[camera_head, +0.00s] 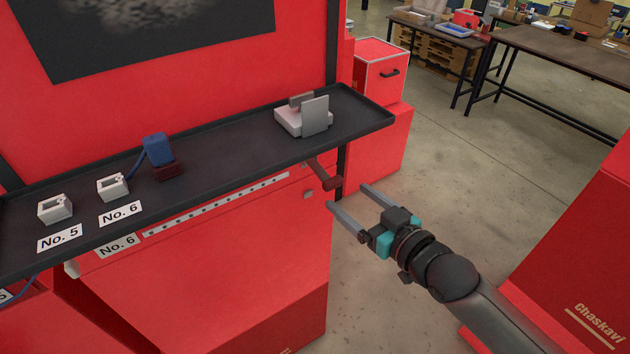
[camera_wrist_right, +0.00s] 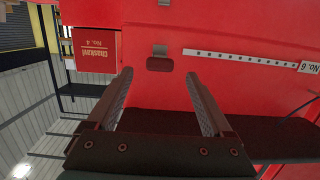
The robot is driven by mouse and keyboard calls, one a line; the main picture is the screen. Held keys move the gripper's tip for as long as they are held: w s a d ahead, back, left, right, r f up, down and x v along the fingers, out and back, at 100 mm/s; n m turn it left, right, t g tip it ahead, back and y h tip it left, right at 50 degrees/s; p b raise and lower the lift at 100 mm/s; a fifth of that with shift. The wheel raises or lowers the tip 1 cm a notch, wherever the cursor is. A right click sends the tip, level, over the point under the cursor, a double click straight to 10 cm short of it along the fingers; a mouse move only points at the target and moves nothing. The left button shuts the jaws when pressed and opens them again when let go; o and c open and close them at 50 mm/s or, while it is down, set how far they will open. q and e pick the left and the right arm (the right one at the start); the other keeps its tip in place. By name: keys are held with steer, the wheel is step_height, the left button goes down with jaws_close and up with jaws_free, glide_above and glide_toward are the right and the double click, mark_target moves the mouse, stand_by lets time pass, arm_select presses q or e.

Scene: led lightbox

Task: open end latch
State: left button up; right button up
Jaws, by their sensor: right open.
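A dark red latch handle (camera_head: 328,177) sticks out from the red cabinet front, just under the right end of the dark shelf. A small grey metal piece (camera_head: 308,194) sits on the panel beside it. In the right wrist view the dark red handle (camera_wrist_right: 159,64) shows end-on, ahead of and between my fingertips, with a grey piece (camera_wrist_right: 160,50) next to it. My right gripper (camera_head: 348,196) is open and empty, its fingers pointing at the handle; I see no contact. My left gripper is not in view.
The dark shelf (camera_head: 235,140) carries a grey-white device (camera_head: 303,117), a blue connector block (camera_head: 158,150) and white sockets above labels No. 5 and No. 6. A perforated strip (camera_head: 215,204) runs along the cabinet front. Open floor lies right of the cabinet.

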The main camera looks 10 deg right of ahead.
steer(key=shift+s, duration=0.1)
steer(key=v, duration=0.3)
steer(key=shift+s+d, duration=0.15)
steer(key=shift+s, duration=0.2)
stand_by(0.3)
steer(key=s+d+f+m+g+h+b, duration=0.1)
steer(key=s+d+f+g+h+b, duration=0.2)
steer(key=f, duration=1.2)
steer(key=s+d+f+m+g+b, duration=0.1)
steer(key=s+d+f+b, duration=0.15)
steer(key=f+b, duration=0.75)
steer(key=s+d+f+m+g+h, duration=0.15)
steer(key=s+f, duration=0.25)
steer(key=f, duration=1.5)
steer(key=s+a+f+g+b, duration=0.2)
steer(key=s+f+g+b, duration=0.1)
steer(key=s+f, duration=0.5)
steer(key=s+a+f+n+g+b, duration=0.1)
steer(key=s+f+b, duration=0.3)
steer(key=s+f, duration=0.5)
steer(key=s+a+f+n+g+h+b, duration=0.1)
steer(key=s+a+f+g+b, duration=0.2)
steer(key=s+f, duration=0.6)
steer(key=shift+a+f+g+b, duration=0.45)
steer(key=shift+f+g, duration=0.3)
steer(key=shift+g, duration=0.1)
